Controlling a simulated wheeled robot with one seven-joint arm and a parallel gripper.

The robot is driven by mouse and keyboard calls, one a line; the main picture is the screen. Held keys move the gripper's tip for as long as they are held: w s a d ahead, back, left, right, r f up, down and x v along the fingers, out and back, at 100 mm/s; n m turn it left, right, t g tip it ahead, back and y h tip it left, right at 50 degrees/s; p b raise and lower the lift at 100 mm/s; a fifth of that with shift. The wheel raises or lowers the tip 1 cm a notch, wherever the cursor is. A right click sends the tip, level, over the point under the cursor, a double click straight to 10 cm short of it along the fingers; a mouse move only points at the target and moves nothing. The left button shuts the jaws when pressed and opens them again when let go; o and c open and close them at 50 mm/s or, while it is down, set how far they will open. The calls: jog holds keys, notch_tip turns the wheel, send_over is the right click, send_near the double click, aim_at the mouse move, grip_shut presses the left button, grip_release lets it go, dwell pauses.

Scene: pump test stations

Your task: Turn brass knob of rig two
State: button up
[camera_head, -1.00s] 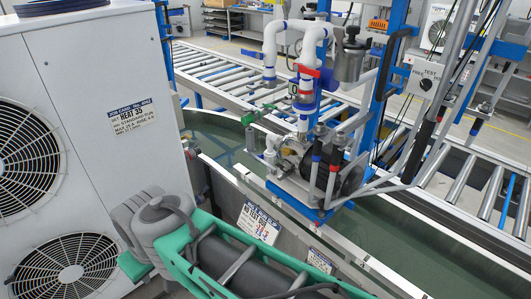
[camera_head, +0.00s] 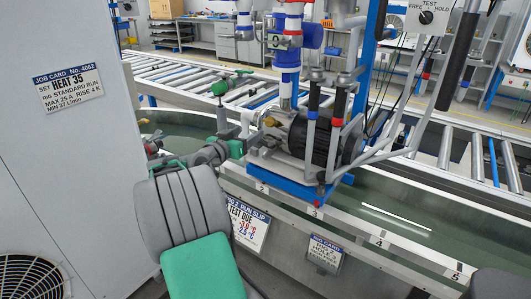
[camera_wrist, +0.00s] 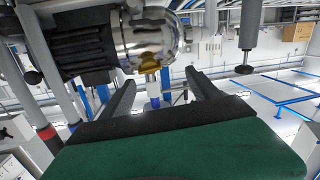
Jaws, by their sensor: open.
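Rig two stands on a blue base on the tank's edge, with a steel pump head and black motor (camera_head: 325,140). In the wrist view the knob (camera_wrist: 150,66) shows under the shiny steel housing, in line with the gap between my fingers. My gripper (camera_head: 250,139) is just left of and below the knob in the head view. In the wrist view it (camera_wrist: 160,82) is open and empty, with its dark fingers apart; I see no contact with the knob.
Grey bars surround the motor. A white cabinet with a job card (camera_head: 68,86) is at left. A run slip (camera_head: 246,225) hangs on the tank front. A roller conveyor runs behind.

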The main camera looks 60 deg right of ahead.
aim_at(268, 123)
jog(key=shift+m+g+h, duration=0.3)
jog(key=shift+g+h, duration=0.2)
jog(key=shift+g, duration=0.1)
jog(key=s+d, duration=0.1)
jog(key=d, duration=0.1)
jog(key=s+d, duration=0.1)
jog(key=d, duration=0.5)
jog(key=shift+s+d, duration=0.25)
jog(key=shift+s, duration=0.15)
jog(key=shift+d, duration=0.55)
jog(key=shift+c, duration=0.4)
